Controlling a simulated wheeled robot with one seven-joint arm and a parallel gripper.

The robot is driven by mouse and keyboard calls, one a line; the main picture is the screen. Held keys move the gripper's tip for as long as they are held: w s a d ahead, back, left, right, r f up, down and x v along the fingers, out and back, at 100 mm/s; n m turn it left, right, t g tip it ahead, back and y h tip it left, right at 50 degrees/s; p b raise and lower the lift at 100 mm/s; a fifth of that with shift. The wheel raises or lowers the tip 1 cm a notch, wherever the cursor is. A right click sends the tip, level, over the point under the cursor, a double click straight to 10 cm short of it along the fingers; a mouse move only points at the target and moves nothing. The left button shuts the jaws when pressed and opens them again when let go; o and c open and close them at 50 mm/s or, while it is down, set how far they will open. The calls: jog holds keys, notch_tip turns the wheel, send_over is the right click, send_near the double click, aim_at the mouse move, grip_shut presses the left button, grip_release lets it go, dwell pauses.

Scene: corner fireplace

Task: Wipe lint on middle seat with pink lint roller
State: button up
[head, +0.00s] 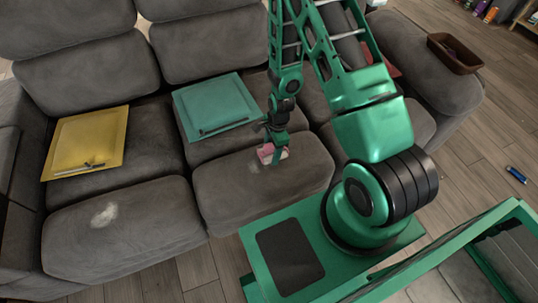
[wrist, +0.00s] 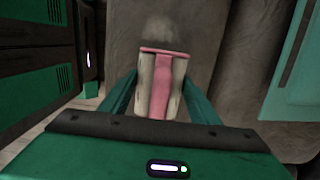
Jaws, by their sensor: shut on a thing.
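My gripper (head: 273,146) is shut on the pink lint roller (head: 267,153) over the front of the middle seat (head: 225,185). In the wrist view the roller (wrist: 162,85) lies between the two green fingers (wrist: 160,100), with a pink band and pale sides. A faint pale lint patch (wrist: 160,28) shows just beyond the roller's pink end. In the head view a small bit of this lint (head: 254,168) shows beside the roller. I cannot tell whether the roller touches the seat.
A teal envelope (head: 215,100) with a dark pen lies at the back of the middle seat. A yellow envelope (head: 88,140) lies on the left seat, with another lint patch (head: 104,215) in front. A brown tray (head: 455,55) sits on the right armrest. A blue object (head: 516,174) lies on the floor.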

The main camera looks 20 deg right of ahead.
aim_at(271, 143)
jog(key=shift+a+r, duration=0.1)
jog(key=shift+r, duration=2.6)
